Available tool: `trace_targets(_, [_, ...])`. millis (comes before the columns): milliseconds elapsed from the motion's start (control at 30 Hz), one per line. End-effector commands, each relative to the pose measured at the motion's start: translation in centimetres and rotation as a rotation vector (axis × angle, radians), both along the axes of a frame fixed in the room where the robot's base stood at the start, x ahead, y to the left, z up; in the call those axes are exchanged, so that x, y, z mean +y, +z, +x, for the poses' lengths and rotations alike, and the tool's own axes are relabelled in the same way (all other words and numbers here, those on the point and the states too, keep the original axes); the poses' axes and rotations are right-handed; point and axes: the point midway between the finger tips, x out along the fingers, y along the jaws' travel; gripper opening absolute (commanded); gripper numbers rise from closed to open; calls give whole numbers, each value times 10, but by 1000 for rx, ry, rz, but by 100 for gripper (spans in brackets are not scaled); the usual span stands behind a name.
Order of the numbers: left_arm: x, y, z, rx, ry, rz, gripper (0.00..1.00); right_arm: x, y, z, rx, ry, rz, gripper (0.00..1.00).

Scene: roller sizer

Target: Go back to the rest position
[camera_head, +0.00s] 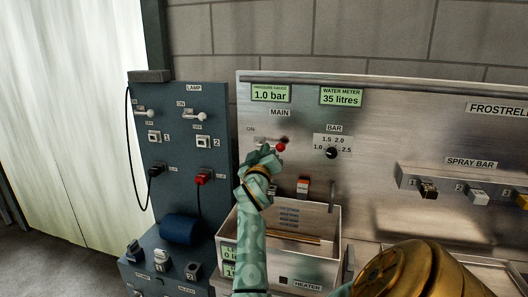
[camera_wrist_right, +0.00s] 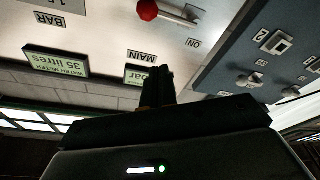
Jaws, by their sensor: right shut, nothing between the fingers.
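My right gripper (camera_head: 266,153) is in front of the steel panel (camera_head: 400,120), close to the MAIN lever with its red knob (camera_head: 281,147). In the head view the gripper covers part of the lever. In the right wrist view the fingers (camera_wrist_right: 158,78) are together with nothing between them. There the red knob (camera_wrist_right: 148,10) lies beyond the fingertips, with a gap in the picture. The lever points away from the ON label. My left gripper is in neither view.
A blue-grey lamp panel (camera_head: 185,104) with switches and cables stands to the left. A steel basin (camera_head: 333,222) is below the MAIN lever, beside my right forearm. A BAR knob (camera_head: 331,153) and the spray bar switches (camera_head: 428,191) are to the right.

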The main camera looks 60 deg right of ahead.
Motion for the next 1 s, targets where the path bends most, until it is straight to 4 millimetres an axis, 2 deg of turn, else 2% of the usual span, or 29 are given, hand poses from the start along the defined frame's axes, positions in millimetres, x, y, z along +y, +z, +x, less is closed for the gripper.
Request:
trace_targets(200, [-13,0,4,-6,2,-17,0,0,0,0,0,0,0,0])
trace_targets(500, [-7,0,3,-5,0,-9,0,1,0,0,1,1,0,0])
trace_targets(633, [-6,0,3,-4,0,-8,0,15,-11,-1,60,25,-4,0])
trace_targets(667, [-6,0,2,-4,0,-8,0,23,-17,-1,90,39,-4,0])
trace_targets(767, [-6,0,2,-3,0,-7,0,67,-54,-2,242,124,11,0])
trace_targets(833, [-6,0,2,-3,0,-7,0,113,-94,-9,390,217,41,0])
trace_targets(900, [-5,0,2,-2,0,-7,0,158,-134,-23,534,307,83,0])
trace_targets(1000, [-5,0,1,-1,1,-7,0,208,-179,-50,701,412,142,0])
